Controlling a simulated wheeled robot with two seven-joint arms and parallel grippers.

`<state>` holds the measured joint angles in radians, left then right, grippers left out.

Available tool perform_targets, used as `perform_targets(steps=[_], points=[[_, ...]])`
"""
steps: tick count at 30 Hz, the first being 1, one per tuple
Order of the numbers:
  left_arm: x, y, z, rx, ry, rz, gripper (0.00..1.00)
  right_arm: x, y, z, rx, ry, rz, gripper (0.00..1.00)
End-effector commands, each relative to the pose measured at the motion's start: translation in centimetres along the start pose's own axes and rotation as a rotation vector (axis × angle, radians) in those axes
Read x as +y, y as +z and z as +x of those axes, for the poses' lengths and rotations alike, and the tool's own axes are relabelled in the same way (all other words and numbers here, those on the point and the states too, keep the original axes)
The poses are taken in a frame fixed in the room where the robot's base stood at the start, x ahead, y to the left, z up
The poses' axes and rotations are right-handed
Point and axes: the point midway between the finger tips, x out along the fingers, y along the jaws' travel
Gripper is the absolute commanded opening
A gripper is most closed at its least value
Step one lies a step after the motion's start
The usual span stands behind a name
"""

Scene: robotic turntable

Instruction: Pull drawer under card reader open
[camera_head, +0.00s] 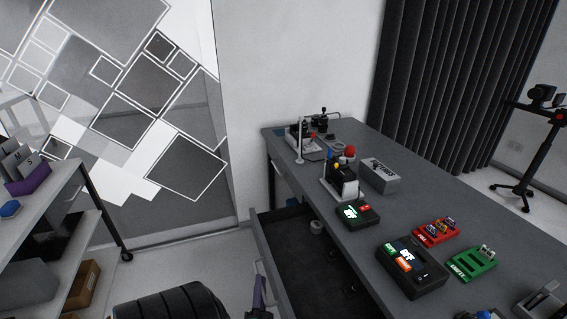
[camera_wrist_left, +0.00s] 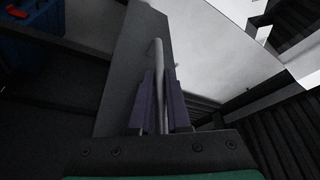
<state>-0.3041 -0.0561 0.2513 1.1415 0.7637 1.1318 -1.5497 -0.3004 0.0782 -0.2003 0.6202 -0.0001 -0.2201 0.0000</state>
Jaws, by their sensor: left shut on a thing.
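The drawer (camera_head: 265,248) under the grey table stands pulled out, and its dark inside shows in the head view. A white roll (camera_head: 316,227) and some small dark items lie in it. My left gripper (camera_head: 260,298) is at the drawer's front, at the bottom of the head view. In the left wrist view, its purple fingers (camera_wrist_left: 160,100) are shut on the pale bar handle (camera_wrist_left: 157,60) of the grey drawer front (camera_wrist_left: 125,75). I cannot tell for sure which device is the card reader. My right gripper is not in view.
The table top (camera_head: 450,200) holds a black switch box (camera_head: 412,284), a red board (camera_head: 434,233), a green board (camera_head: 472,264) and a grey box (camera_head: 379,177). A shelf cart (camera_head: 75,200) stands at the left. Some floor (camera_head: 185,262) is free between cart and drawer.

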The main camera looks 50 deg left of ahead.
Motion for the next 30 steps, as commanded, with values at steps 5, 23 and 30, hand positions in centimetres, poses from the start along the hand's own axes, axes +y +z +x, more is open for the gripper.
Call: perform_targets(steps=[5, 23, 30], points=[[-2.1, 3.0, -1.4, -0.004, 0.006, 0.003, 0.00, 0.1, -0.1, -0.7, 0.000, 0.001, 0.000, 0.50], [-4.1, 6.0, -2.6, -0.004, 0.004, 0.000, 0.00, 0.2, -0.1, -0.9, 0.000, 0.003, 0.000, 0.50], [-4.1, 6.0, -2.6, -0.004, 0.003, 0.000, 0.42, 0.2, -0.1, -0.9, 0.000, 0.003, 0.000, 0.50]])
